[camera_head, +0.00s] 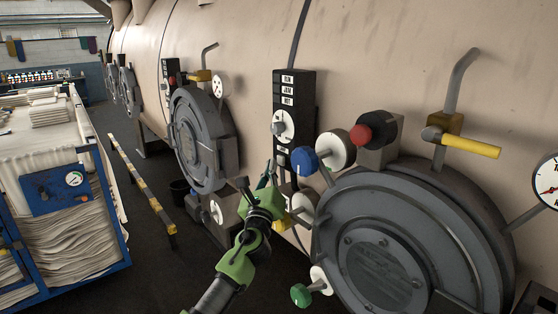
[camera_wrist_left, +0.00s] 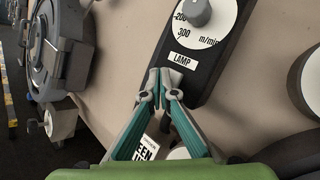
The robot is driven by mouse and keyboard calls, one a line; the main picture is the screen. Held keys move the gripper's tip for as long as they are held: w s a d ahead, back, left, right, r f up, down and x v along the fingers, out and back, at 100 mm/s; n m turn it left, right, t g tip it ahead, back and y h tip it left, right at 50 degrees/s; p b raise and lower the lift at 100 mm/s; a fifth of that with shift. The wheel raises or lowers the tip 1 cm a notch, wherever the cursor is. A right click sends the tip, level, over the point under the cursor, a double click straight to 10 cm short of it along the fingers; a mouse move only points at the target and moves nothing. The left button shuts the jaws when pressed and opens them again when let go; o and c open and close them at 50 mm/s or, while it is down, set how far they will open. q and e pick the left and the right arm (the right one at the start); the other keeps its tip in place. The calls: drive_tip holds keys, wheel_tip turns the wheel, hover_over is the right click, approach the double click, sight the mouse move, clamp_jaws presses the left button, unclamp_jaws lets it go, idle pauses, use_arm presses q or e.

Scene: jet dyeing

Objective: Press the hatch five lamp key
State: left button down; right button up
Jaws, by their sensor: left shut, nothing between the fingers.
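A black control panel (camera_head: 305,88) with stacked labels and a white dial (camera_head: 283,126) stands between two round grey hatches. In the left wrist view a dial (camera_wrist_left: 205,18) reads m/min, and a white LAMP label (camera_wrist_left: 183,60) sits below it on the panel. My left gripper (camera_head: 265,178) is in front of the panel's lower end. In the left wrist view its fingertips (camera_wrist_left: 160,78) are together and empty, just below the LAMP label. The lamp key itself is not clearly visible; the fingers cover that area. I cannot tell whether they touch the panel. My right gripper is not in view.
The near hatch (camera_head: 385,245) fills the lower right, with blue (camera_head: 304,160), red (camera_head: 361,135) and green (camera_head: 300,295) knobs around it. A yellow-handled valve (camera_head: 470,145) is above it. A farther hatch (camera_head: 198,138) and a cloth cart (camera_head: 60,205) are left.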

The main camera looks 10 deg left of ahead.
use_arm(q)
drive_tip(key=shift+a, duration=0.1)
drive_tip(key=s+a+p, duration=0.3)
drive_tip(key=s, duration=0.1)
drive_tip(key=shift+s+a, duration=0.35)
drive_tip(key=shift+a, duration=0.05)
drive_tip(key=shift+r, duration=0.1)
idle(1.5)
drive_tip(key=n+p, duration=0.1)
drive_tip(key=n, duration=0.5)
drive_tip(key=s+a+n+p, duration=0.1)
drive_tip(key=n+p, duration=0.1)
drive_tip(key=n, duration=0.4)
drive_tip(key=s+a+n+g+p, duration=0.1)
drive_tip(key=n, duration=0.6)
drive_tip(key=shift+s, duration=0.1)
drive_tip(key=shift+d, duration=0.1)
